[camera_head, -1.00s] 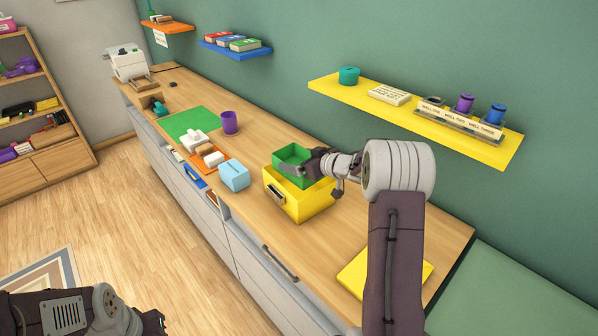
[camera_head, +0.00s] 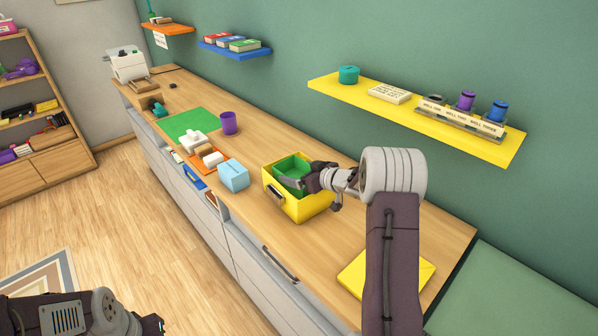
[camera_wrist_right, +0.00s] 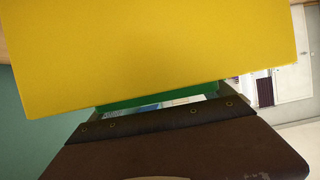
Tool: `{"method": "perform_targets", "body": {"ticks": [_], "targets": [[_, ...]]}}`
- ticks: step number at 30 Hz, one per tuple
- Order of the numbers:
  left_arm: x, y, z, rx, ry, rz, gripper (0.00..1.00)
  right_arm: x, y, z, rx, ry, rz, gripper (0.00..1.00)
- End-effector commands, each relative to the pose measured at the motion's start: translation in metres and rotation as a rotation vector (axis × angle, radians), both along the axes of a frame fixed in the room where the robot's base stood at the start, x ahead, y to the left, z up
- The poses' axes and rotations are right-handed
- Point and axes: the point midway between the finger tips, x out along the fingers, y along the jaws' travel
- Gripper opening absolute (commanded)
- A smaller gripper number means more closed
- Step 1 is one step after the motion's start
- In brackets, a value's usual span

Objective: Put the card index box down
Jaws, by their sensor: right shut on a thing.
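The green card index box (camera_head: 290,168) is open-topped and sits mostly inside a yellow open box (camera_head: 300,208) on the wooden counter. My right gripper (camera_head: 308,178) reaches over the right side of the yellow box and is shut on the green box. I cannot tell whether the green box touches the yellow box's floor. In the right wrist view, a yellow wall (camera_wrist_right: 160,50) fills the top, with a strip of green (camera_wrist_right: 165,97) beside the dark gripper. The fingertips are hidden there. Part of my left arm shows at lower left, its gripper out of view.
A light-blue box (camera_head: 233,176) stands left of the yellow box, with a purple cup (camera_head: 229,123) and a green mat (camera_head: 189,125) farther along. A flat yellow pad (camera_head: 352,277) lies nearer. A yellow shelf (camera_head: 330,88) hangs on the wall above. Bare counter lies between box and pad.

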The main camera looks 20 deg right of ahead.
Motion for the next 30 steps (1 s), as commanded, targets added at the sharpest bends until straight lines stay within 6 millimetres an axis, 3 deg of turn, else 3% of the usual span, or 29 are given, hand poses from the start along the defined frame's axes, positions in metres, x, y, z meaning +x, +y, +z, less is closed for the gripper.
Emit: {"method": "perform_targets", "body": {"ticks": [2, 3, 11, 15, 27, 30], "targets": [[0.0, 0.0, 0.0, 0.0, 0.0, 0.0, 0.36, 0.0, 0.0, 0.0, 0.0, -0.001, 0.0, 0.41], [0.0, 0.0, 0.0, 0.0, 0.0, 0.0, 0.36, 0.0, 0.0, 0.0, 0.0, 0.0, 0.0, 0.99], [0.0, 0.0, 0.001, 0.0, 0.0, 0.0, 0.36, 0.0, 0.0, 0.001, -0.001, 0.0, 0.0, 1.0], [0.0, 0.0, 0.007, 0.0, 0.0, 0.0, 0.36, 0.0, 0.0, 0.016, -0.003, -0.002, 0.0, 1.0], [0.0, 0.0, 0.012, 0.0, 0.0, 0.0, 0.36, -0.082, -0.029, 0.049, -0.001, 0.0, -0.004, 1.0], [0.0, 0.0, -0.007, 0.0, 0.0, 0.0, 0.36, -0.094, -0.034, 0.05, -0.003, -0.005, -0.003, 1.0]]}}
